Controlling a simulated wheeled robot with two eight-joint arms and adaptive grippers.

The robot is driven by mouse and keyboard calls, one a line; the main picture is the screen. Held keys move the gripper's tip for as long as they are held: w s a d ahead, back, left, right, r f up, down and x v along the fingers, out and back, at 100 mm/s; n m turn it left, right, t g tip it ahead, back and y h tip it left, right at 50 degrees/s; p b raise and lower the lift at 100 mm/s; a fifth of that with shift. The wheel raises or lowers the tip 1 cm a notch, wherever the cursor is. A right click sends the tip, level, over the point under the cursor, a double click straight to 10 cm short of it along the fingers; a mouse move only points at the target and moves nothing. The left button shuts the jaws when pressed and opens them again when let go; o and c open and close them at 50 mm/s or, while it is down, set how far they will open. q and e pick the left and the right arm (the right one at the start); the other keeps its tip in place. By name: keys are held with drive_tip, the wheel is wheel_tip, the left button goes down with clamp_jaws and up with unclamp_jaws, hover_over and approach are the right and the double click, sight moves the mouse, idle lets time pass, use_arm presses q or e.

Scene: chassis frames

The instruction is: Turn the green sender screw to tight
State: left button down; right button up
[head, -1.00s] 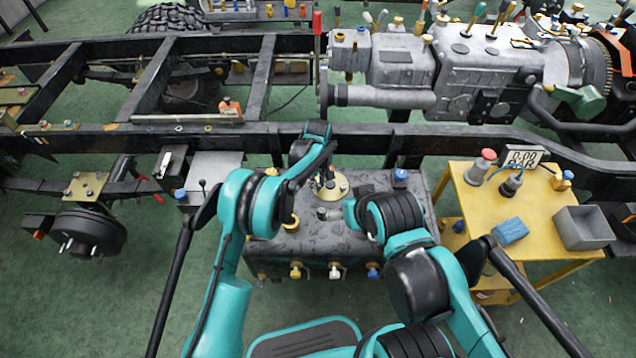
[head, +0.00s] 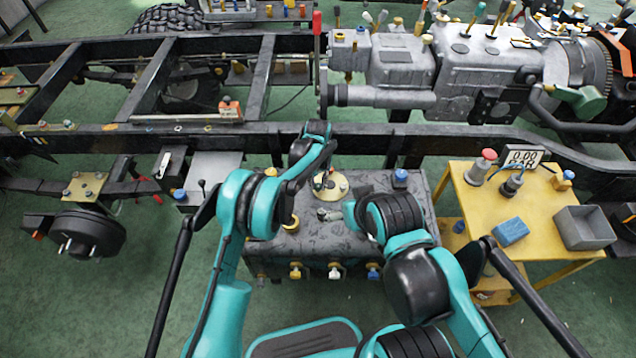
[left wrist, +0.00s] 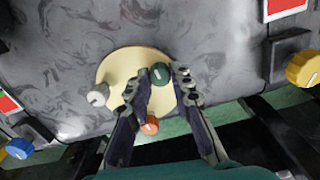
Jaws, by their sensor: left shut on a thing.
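The green sender screw (left wrist: 160,73) sits near the edge of a round pale-yellow plate (left wrist: 112,72) on the dark grey tank. It has a light line on top, running nearly upright in the left wrist view. My left gripper (left wrist: 161,84) has a finger on either side of the screw and is shut on it. In the head view my left gripper (head: 321,178) reaches down over the round plate (head: 336,187), and the screw cannot be made out.
A grey-white knob (left wrist: 97,95) and an orange knob (left wrist: 150,125) are close by on the plate. The tank (head: 290,247) has a blue cap (head: 400,177) at its right. The black frame rail (head: 230,138) runs behind. A yellow table (head: 540,208) stands to the right.

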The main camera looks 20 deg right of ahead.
sight(318, 185)
use_arm(q)
drive_tip(key=shift+m, duration=0.6)
drive_tip(key=c, duration=1.3)
unclamp_jaws()
wheel_tip(318, 185, up, 12)
